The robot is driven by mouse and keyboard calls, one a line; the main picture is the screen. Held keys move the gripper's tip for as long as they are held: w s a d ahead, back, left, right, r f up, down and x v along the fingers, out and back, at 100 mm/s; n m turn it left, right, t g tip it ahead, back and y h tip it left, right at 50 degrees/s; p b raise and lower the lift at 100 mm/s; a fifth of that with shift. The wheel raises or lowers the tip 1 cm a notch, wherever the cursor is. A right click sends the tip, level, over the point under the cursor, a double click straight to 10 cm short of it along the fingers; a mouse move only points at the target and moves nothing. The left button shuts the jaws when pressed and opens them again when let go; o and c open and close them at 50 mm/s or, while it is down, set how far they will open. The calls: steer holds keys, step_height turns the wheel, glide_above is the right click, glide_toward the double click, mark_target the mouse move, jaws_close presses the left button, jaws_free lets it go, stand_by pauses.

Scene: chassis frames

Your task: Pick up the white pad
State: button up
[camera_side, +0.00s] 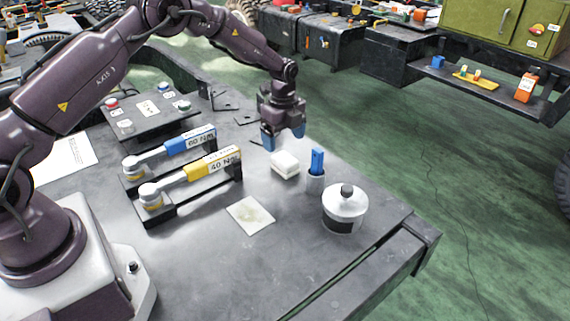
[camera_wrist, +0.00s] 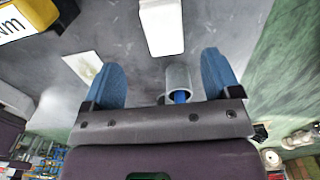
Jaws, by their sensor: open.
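The white pad (camera_side: 285,169), a small block with rounded edges, lies on the dark table near its middle. In the wrist view the white pad (camera_wrist: 161,26) shows at the top centre, ahead of the fingers and cut off by the picture's edge. My gripper (camera_side: 283,138) is above the table, just behind the pad in the side view, pointing down. Its two blue fingers are spread apart.
A grey cup (camera_side: 316,182) holding a blue item stands right of the pad. A white lidded pot (camera_side: 345,210) stands at the front right. A flat pale sheet (camera_side: 250,215) lies in front. Blue (camera_side: 190,141) and yellow (camera_side: 211,165) torque wrenches rest on racks to the left.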

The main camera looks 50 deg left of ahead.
mark_target(285, 158)
steer(key=f, duration=0.8)
steer(key=shift+w, duration=0.25)
steer(key=c, duration=1)
